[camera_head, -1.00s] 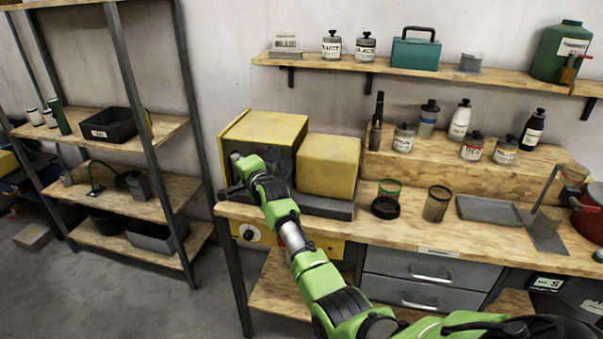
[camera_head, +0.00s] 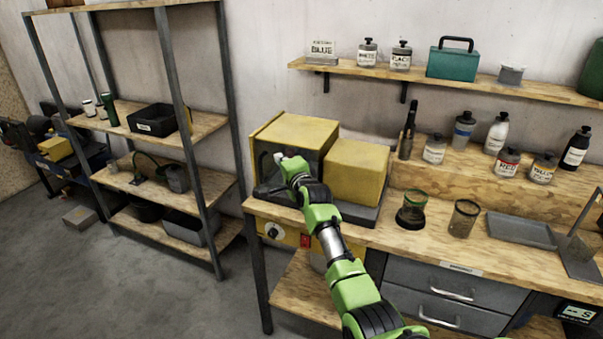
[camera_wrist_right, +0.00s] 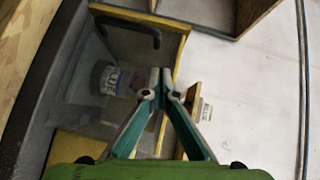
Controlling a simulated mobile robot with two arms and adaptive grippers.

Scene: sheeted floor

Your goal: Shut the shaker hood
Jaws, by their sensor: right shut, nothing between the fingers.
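The yellow shaker (camera_head: 357,172) stands at the left end of the bench. Its hood (camera_head: 300,130) is the taller yellow box on the left, with a dark front partly hidden by my arm. In the right wrist view, a clear hood panel (camera_wrist_right: 75,90) has a yellow edge strip and a dark handle (camera_wrist_right: 128,28). A labelled can (camera_wrist_right: 106,77) shows behind the panel. I cannot tell how far open the hood is. My right gripper (camera_head: 279,157) is in front of the hood; its fingers (camera_wrist_right: 166,82) are shut and empty near the yellow strip. My left gripper is out of view.
A green-rimmed cup (camera_head: 411,210), another cup (camera_head: 464,218) and a grey tray (camera_head: 521,230) stand right of the shaker. Several bottles line the raised step behind. A metal rack (camera_head: 205,130) stands left, with open floor between it and the bench.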

